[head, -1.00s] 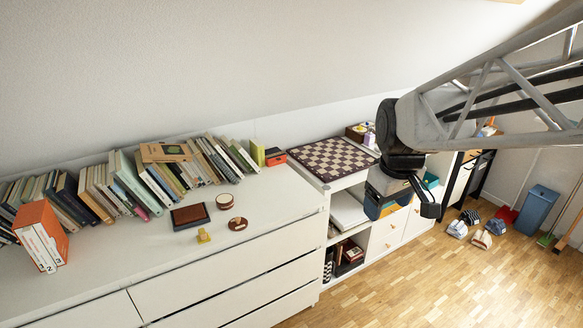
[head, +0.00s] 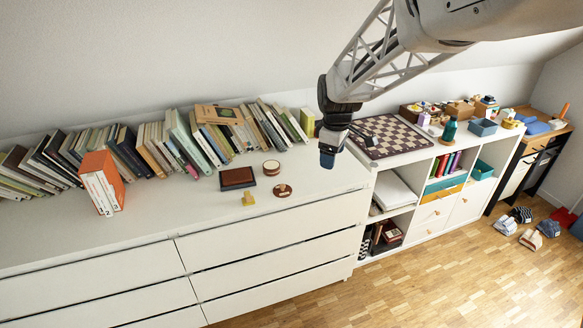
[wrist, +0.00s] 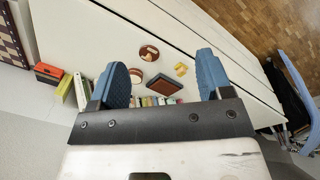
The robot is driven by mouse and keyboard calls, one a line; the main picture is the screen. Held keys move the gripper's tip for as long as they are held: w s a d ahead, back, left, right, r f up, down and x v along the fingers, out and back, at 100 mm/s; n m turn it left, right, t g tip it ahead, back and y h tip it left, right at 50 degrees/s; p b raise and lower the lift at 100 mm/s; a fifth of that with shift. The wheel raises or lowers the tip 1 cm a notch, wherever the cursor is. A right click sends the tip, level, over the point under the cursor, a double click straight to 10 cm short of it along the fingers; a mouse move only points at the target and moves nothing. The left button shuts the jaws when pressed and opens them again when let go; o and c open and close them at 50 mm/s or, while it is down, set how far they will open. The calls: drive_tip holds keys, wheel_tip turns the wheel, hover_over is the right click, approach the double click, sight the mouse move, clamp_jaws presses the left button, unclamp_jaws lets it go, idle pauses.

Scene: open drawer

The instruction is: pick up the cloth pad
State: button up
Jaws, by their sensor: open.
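A flat, dark reddish-brown rectangular pad (head: 237,178) lies on the white dresser top; it seems to be the cloth pad, though its material is hard to tell. It also shows in the wrist view (wrist: 165,86), between the fingers but farther down. My gripper (head: 328,154) is above the dresser's right part, to the right of the pad in the head view. In the wrist view my gripper (wrist: 155,78) has its two blue fingertips wide apart with nothing held.
Near the pad are a round wooden box (head: 271,167), a brown disc (head: 283,190) and a small yellow piece (head: 248,199). A row of leaning books (head: 140,150) stands behind. A chessboard (head: 388,136) lies on the shelf unit at right. The dresser front is clear.

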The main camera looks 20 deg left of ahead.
drive_tip(key=w+a+f+n, duration=0.1)
drive_tip(key=a+f+n, duration=0.1)
drive_tip(key=a+f, duration=0.35)
drive_tip(key=w+a+f+n, duration=0.1)
drive_tip(key=a+f+n, duration=0.1)
drive_tip(key=a, duration=0.6)
drive_tip(key=n, duration=0.5)
hover_over(247, 194)
drive_tip(key=shift+g, duration=0.3)
wheel_tip(247, 194, down, 11)
drive_tip(key=shift+w+r, duration=0.1)
drive_tip(key=shift+w, duration=0.05)
drive_tip(key=shift+f, duration=1.35)
drive_tip(key=shift+f, duration=2.6)
drive_tip(key=c, duration=1)
